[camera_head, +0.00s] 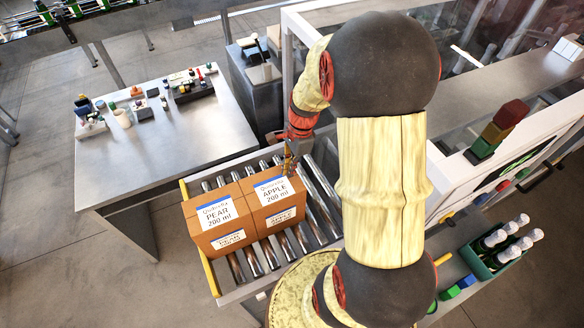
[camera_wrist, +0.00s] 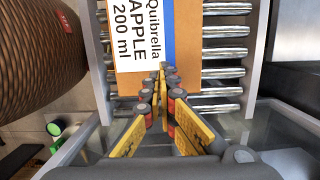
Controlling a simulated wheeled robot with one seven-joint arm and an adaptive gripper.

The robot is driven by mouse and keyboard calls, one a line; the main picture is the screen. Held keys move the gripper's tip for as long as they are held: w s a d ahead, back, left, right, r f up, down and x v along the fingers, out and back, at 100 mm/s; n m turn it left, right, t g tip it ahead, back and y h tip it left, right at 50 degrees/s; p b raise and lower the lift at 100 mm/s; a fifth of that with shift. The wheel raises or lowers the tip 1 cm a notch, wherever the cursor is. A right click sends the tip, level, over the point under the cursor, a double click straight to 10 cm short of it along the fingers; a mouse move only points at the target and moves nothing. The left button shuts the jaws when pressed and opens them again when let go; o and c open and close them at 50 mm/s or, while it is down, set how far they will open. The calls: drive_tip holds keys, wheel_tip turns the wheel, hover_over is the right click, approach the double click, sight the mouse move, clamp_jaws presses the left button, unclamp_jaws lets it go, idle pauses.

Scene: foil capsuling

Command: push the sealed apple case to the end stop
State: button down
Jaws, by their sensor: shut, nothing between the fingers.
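The apple case (camera_head: 285,213), a brown carton with a white and blue "APPLE 200 ml" label, stands upright on the roller conveyor (camera_head: 318,205). It also shows in the wrist view (camera_wrist: 187,48). The pear case (camera_head: 204,240) stands at its left, with no clear gap between them. A yellow bar (camera_head: 211,277) runs along the conveyor's left end, beside the pear case; I cannot tell for sure whether it is the end stop. My gripper (camera_head: 289,170) is shut and empty at the apple case's far edge. In the wrist view its fingertips (camera_wrist: 166,72) overlap the carton; contact is unclear.
Bare rollers lie right of the apple case. A steel table (camera_head: 150,165) with small items stands at the left. A machine with a stack light (camera_head: 497,131) and a green crate of bottles (camera_head: 484,263) are at the right. My arm hides part of the conveyor's right side.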

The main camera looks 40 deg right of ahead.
sight(266, 187)
drive_tip(key=a, duration=0.2)
drive_tip(key=w+a, duration=0.1)
drive_tip(key=a, duration=0.2)
drive_tip(key=w+a, duration=0.1)
drive_tip(key=a, duration=0.1)
drive_tip(key=shift+w+a, duration=0.15)
drive_tip(key=shift+a, duration=0.25)
drive_tip(key=shift+a+f+b, duration=0.15)
drive_tip(key=shift+f+b, duration=0.2)
drive_tip(key=shift+b, duration=0.1)
drive_tip(key=shift+f, duration=0.5)
